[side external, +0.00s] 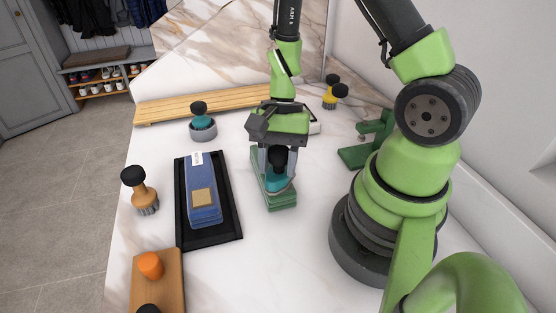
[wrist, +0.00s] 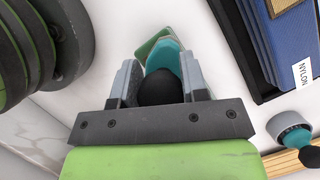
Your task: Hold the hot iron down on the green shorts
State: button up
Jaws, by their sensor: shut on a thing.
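The iron (side external: 275,184) is teal with a round black knob, which also shows in the wrist view (wrist: 160,87). My gripper (side external: 275,160) is shut on this knob, with a grey finger on each side in the wrist view (wrist: 160,82). The green shorts (side external: 284,204) are a flat folded stack under the iron. A corner of them shows past the iron in the wrist view (wrist: 150,46). The iron appears to sit upright on the shorts, but its underside is hidden, so I cannot tell firm contact.
A black tray (side external: 229,236) with a blue folded stack (side external: 203,208) lies to the left. A green stand (side external: 364,152) is right. A slatted board (side external: 180,105) lies behind.

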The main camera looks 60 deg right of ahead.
jog(key=shift+r, duration=4.05)
